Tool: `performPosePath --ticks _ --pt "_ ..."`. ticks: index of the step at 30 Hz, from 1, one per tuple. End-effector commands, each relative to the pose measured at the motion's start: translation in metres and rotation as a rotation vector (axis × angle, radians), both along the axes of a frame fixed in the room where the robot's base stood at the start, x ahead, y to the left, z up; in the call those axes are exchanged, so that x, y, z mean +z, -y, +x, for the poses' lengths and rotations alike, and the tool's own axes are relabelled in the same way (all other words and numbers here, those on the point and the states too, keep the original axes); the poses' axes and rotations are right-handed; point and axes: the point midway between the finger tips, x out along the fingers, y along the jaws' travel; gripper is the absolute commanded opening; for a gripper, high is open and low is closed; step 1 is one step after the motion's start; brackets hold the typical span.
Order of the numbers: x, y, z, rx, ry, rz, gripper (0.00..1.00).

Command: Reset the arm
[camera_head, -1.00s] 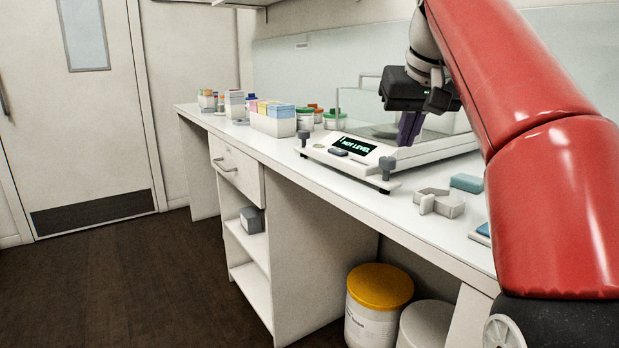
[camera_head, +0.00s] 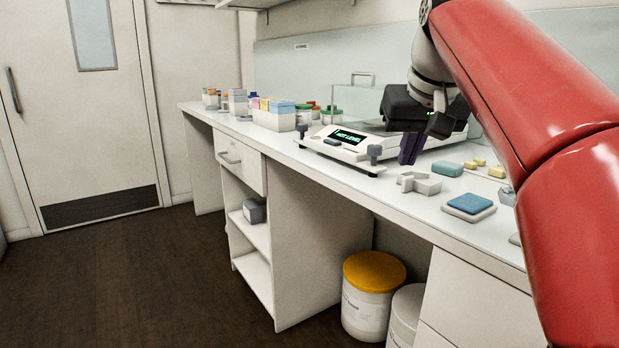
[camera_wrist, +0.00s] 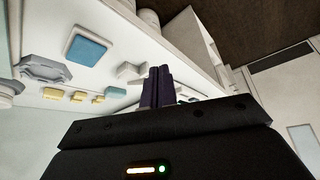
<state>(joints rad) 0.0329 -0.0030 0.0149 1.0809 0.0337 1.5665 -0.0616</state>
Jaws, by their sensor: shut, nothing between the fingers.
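My gripper (camera_head: 411,148) hangs above the bench, just right of the front corner of the balance, and points down. Its dark purple fingers are together with nothing between them. In the wrist view the shut fingers (camera_wrist: 157,86) stand up over the black gripper body, with the bench behind them. My red arm reaches in from the right side of the head view and hides part of the bench.
The balance (camera_head: 345,145) reads "NOT LEVEL" and has a glass shield. Right of it are a grey block holder (camera_head: 419,184), a blue-topped pad (camera_head: 469,204), a teal block (camera_head: 447,169) and yellow pieces (camera_head: 479,162). Boxes (camera_head: 274,116) stand at left. A yellow-lidded tub (camera_head: 374,271) sits below.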

Motion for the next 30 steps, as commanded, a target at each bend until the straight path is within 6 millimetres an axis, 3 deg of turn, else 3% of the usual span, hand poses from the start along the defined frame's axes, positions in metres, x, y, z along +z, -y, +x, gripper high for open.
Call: performPosePath --ticks 8,14,21,24,27,30 --pt "-0.042 -0.001 -0.038 -0.014 -0.002 -0.001 0.00" --pt "-0.112 -0.002 -0.091 -0.030 -0.003 -0.001 0.00" --pt "-0.219 -0.001 -0.160 -0.045 -0.002 -0.002 0.00" --pt "-0.256 -0.001 -0.182 -0.048 -0.003 -0.001 0.00" --pt "-0.281 -0.001 -0.196 -0.051 -0.003 -0.001 0.00" --pt "-0.293 -0.001 -0.204 -0.051 -0.003 -0.001 0.00"
